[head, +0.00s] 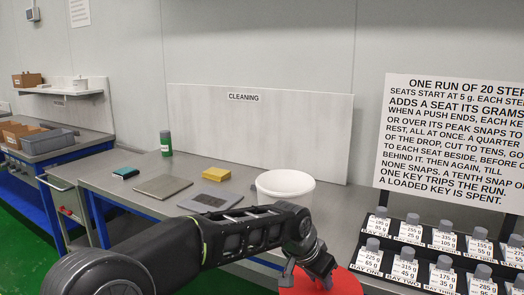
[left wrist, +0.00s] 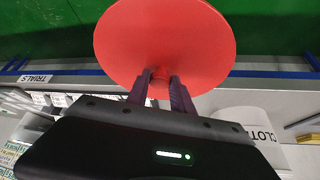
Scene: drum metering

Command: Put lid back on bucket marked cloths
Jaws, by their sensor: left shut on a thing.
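The lid (head: 340,284) is a flat red disc at the bottom of the head view, partly cut off by the frame edge. The lid is apart from the bucket, nearer to me. My right gripper is not in view.
A rack of labelled jars (head: 408,233) stands at the right. A "CLEANING" board (head: 260,130) stands behind.

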